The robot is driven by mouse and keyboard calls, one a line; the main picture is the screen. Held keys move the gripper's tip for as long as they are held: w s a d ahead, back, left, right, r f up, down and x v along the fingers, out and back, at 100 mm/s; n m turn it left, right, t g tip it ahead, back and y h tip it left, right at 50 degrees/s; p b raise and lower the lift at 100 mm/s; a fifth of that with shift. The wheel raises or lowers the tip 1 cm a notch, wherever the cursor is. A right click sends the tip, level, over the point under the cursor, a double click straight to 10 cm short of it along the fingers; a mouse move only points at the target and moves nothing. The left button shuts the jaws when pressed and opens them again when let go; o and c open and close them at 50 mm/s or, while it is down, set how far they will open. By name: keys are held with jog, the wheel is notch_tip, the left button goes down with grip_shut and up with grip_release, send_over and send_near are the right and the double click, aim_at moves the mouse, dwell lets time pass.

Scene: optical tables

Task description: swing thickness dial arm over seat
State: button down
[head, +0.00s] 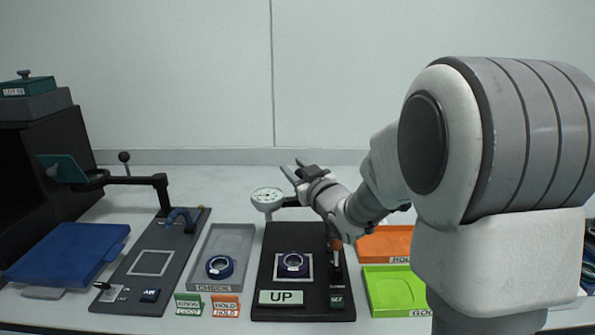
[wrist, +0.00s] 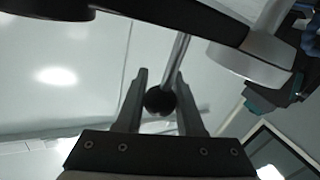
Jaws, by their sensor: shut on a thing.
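The thickness gauge has a round white dial (head: 267,197), carried on a dark arm (head: 290,202) that runs right behind my gripper. The dial appears at the back left of the black base (head: 265,240), behind the seat. A blue ring-shaped part (head: 293,263) sits in the white square on that base. My gripper (head: 290,168) is at the arm, its fingers pointing up and left. In the wrist view, my gripper (wrist: 160,90) is shut on a black ball knob (wrist: 159,102) on a thin metal rod. The dark arm (wrist: 190,18) and the pale dial housing (wrist: 250,60) pass above. The head view hides the knob.
An UP card (head: 282,297) stands at the base's front. A grey CHECK tray (head: 205,270) with another blue ring is left. Orange (head: 375,245) and green (head: 385,285) trays are right. Another dark station (head: 130,285) with a raised arm is farther left.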

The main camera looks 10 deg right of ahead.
jog(key=shift+s+a+r+n+g+y+p, duration=0.15)
jog(key=shift+s+n+y, duration=0.15)
jog(key=shift+y, duration=0.2)
jog(key=shift+s+f+n+g+y+p, duration=0.1)
jog(key=shift+s+n+g+y, duration=0.1)
jog(key=shift+n+y, duration=0.25)
jog(key=shift+s+a+r+n+g+y+p, duration=0.15)
jog(key=shift+s+n+y, duration=0.1)
jog(key=shift+y, duration=0.3)
jog(key=s+n+g+y+p, duration=0.1)
jog(key=y, duration=0.1)
jog(key=s+n+g+y+p, duration=0.1)
jog(key=n+y, duration=0.1)
jog(key=shift+s+p, duration=0.15)
jog(key=shift+p, duration=0.2)
jog(key=shift+s+d+f+n+g+y+p, duration=0.1)
jog(key=shift+s+n+g+y+p, duration=0.6)
jog(key=shift+g, duration=0.3)
jog(key=shift+s+d+n+g+y+p, duration=0.1)
jog(key=shift+s+n+g+y+p, duration=0.35)
jog(key=shift+n+g+y, duration=0.45)
jog(key=shift+s+f+n+g+y+p, duration=0.1)
jog(key=shift+s+n+g+y+p, duration=0.55)
jog(key=shift+g, duration=0.45)
jog(key=c, duration=0.5)
grip_release()
jog(key=shift+c, duration=0.2)
jog(key=p+v, duration=0.2)
jog(key=v, duration=1.5)
jog(key=shift+d, duration=0.25)
